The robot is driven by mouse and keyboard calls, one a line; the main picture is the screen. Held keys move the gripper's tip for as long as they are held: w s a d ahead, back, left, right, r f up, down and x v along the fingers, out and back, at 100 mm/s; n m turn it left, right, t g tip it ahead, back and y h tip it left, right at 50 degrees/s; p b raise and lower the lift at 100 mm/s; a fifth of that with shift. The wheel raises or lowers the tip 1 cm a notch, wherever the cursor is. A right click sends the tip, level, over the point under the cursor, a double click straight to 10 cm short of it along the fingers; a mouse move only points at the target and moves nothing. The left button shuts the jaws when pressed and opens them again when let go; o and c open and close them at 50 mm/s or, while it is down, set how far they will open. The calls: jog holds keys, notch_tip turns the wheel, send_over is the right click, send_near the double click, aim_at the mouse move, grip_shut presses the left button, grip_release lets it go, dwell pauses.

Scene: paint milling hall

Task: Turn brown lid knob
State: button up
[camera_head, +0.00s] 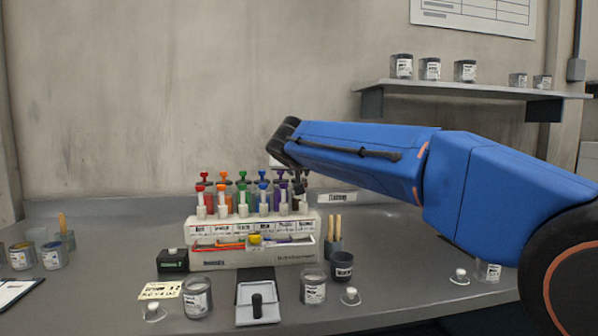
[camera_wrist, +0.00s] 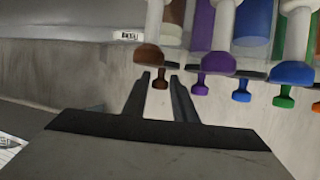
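In the wrist view, which looks upside down, a small brown knob (camera_wrist: 160,84) shows between the tips of my gripper (camera_wrist: 160,77). The two dark fingers are apart, with a narrow gap on each side of the knob. I cannot tell whether the knob is level with the tips or beyond them. A larger brown knob (camera_wrist: 149,55) on a pale stem is just past the left finger. In the head view my gripper (camera_head: 301,184) hangs at the right end of the coloured rack (camera_head: 262,257). The brown knobs are hard to make out there.
Purple (camera_wrist: 200,82), blue (camera_wrist: 241,92) and green (camera_wrist: 284,97) knobs stand close beside the brown one. A cup with brushes (camera_head: 333,247), a dark cup (camera_head: 342,268) and glass jars (camera_head: 314,287) crowd the bench near the rack. A wall shelf (camera_head: 470,90) holds several jars.

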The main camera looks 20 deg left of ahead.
jog(key=v, duration=1.7)
jog(key=shift+s, duration=0.25)
